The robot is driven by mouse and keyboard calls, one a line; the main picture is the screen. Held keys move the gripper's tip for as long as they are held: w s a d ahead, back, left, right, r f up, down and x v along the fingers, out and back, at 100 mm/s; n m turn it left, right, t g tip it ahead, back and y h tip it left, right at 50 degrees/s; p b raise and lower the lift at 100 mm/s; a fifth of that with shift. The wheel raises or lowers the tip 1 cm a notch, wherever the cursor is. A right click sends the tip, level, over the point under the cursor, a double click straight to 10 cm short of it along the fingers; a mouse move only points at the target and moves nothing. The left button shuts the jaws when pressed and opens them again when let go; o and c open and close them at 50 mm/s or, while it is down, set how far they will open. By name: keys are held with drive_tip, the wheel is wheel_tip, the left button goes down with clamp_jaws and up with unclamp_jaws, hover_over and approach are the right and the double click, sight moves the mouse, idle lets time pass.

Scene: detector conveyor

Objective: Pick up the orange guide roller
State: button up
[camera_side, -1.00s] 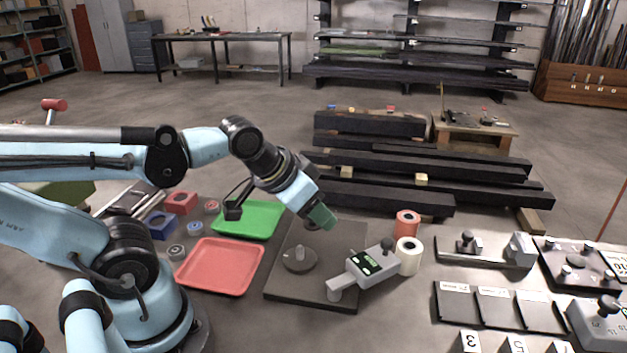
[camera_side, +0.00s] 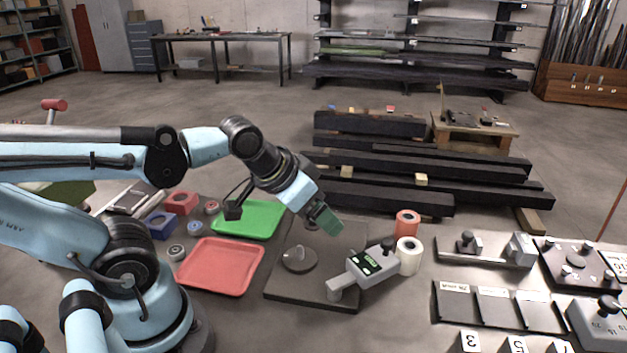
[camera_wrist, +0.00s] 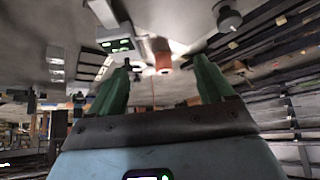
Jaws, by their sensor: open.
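The orange guide roller (camera_side: 407,224) stands upright on the floor in the side view, just behind a cream roll (camera_side: 408,257). In the wrist view the orange roller (camera_wrist: 162,61) shows small, between the two green fingers. My gripper (camera_side: 326,220) is above the back of the dark plate, left of the roller and clear of it. In the wrist view my gripper (camera_wrist: 163,66) has its fingers wide apart, with nothing held between them.
A grey detector (camera_side: 362,269) with a green display lies on the dark plate (camera_side: 275,290), close to the cream roll. A red tray (camera_side: 222,285) and a green tray (camera_side: 262,214) are left. Black beams (camera_side: 390,199) are stacked behind. A metal fixture (camera_side: 485,250) stands right.

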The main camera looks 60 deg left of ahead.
drive_tip(key=shift+w, duration=0.1)
drive_tip(key=w+r+m+g, duration=0.1)
drive_tip(key=w+r, duration=0.2)
drive_tip(key=w, duration=0.2)
drive_tip(key=m+g+h, duration=0.1)
drive_tip(key=m+g, duration=0.2)
approach(409, 225)
drive_tip(key=w+a, duration=0.2)
drive_tip(key=x, duration=1.2)
drive_tip(key=shift+s+d+f, duration=0.1)
drive_tip(key=shift+s, duration=0.1)
drive_tip(key=c, duration=1.1)
